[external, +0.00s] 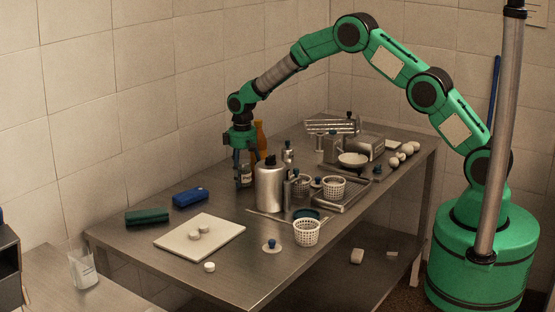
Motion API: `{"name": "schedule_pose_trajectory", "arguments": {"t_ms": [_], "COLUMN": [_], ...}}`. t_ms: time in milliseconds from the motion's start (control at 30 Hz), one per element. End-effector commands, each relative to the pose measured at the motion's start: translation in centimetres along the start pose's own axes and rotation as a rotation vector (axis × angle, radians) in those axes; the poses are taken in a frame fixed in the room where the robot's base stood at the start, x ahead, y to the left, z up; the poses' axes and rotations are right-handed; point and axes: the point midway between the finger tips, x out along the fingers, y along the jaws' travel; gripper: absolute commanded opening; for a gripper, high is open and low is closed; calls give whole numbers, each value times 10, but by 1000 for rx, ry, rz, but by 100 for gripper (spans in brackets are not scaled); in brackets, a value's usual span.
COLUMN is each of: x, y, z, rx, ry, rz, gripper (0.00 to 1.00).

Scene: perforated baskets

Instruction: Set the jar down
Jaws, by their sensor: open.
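My gripper (242,164) points straight down over the back of the metal table (140,250), near the tiled wall. Its fingers are open around or just beside a small pale jar (246,175), which appears upright at table height. Whether the fingers touch the jar is too small to tell. The big silver bottle (270,187) stands to the right and hides part of the area beside the jar. An amber bottle (260,138) stands behind it.
White perforated baskets (306,233) and a metal tray (352,199) with a basket stand to the right. Blue (190,198) and green (147,217) blocks lie left of my gripper, with bare table between.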

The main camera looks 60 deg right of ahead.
Motion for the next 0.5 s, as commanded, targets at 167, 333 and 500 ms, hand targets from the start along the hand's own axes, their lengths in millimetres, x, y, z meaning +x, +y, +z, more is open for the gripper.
{"name": "schedule_pose_trajectory", "arguments": {"t_ms": [167,333,500], "x": [-16,-40,-69], "y": [0,0,0], "z": [-1,-1,-1], "rx": [0,0,0], "ry": [3,3,2], "rz": [0,0,0], "gripper": [63,63,63]}}
